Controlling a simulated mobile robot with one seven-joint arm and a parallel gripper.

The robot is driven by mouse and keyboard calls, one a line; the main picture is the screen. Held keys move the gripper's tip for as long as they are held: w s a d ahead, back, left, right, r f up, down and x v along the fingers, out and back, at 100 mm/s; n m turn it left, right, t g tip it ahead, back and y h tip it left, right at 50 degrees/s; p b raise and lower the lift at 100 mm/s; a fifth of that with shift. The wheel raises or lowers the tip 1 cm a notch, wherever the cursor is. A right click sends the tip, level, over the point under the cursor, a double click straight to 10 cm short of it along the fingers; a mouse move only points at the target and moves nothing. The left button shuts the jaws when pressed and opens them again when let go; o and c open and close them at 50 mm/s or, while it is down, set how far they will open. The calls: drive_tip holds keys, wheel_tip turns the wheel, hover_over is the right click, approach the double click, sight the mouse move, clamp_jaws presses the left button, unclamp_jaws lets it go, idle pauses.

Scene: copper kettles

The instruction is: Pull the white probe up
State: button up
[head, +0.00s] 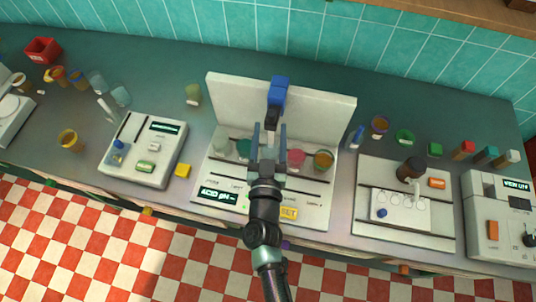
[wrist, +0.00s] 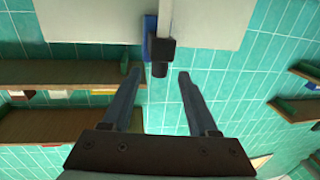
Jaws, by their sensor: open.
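The acid pH station (head: 281,107) stands mid-counter with a white upright panel. A blue block (head: 279,85) with a black piece (head: 273,120) below it stands at the panel's middle. In the wrist view the blue block (wrist: 149,45) sits beside a pale rod (wrist: 165,17), which meets the black piece (wrist: 161,55). This rod may be the white probe; in the head view my arm and gripper hide that spot. My gripper (head: 269,130) is open and empty in front of the panel. In the wrist view its fingertips (wrist: 160,75) lie either side of the black piece's end; contact cannot be told.
Cups stand either side of my gripper: pale (head: 221,138) and green (head: 244,148) left, pink (head: 296,157) and amber (head: 323,160) right. A grey device (head: 145,150) is at left, and a white station (head: 405,205) with a dark bottle (head: 410,168) at right.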

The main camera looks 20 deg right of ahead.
drive_tip(key=v, duration=0.8)
drive_tip(key=shift+b, duration=0.4)
drive_tip(key=shift+w+r, duration=0.1)
drive_tip(key=w+a+r+n+t+y+b, duration=0.1)
drive_tip(key=w+a+r+n+t+y, duration=0.2)
drive_tip(key=r, duration=0.8)
drive_tip(key=w+a+r+n+t+y+b, duration=0.1)
drive_tip(key=w+a+r+t+y, duration=0.2)
drive_tip(key=r, duration=0.7)
drive_tip(key=w+a+r+n+t+y+b, duration=0.15)
drive_tip(key=w+a+r, duration=0.3)
drive_tip(key=r, duration=0.65)
drive_tip(key=s+r+t+b, duration=0.1)
drive_tip(key=s+r, duration=0.4)
drive_tip(key=r, duration=0.6)
drive_tip(key=s+r+t+b, duration=0.1)
drive_tip(key=s+r+t, duration=0.1)
drive_tip(key=s+r, duration=0.4)
wheel_tip(320, 180, up, 5)
drive_tip(key=shift+r, duration=0.1)
drive_tip(key=shift+m+t, duration=0.25)
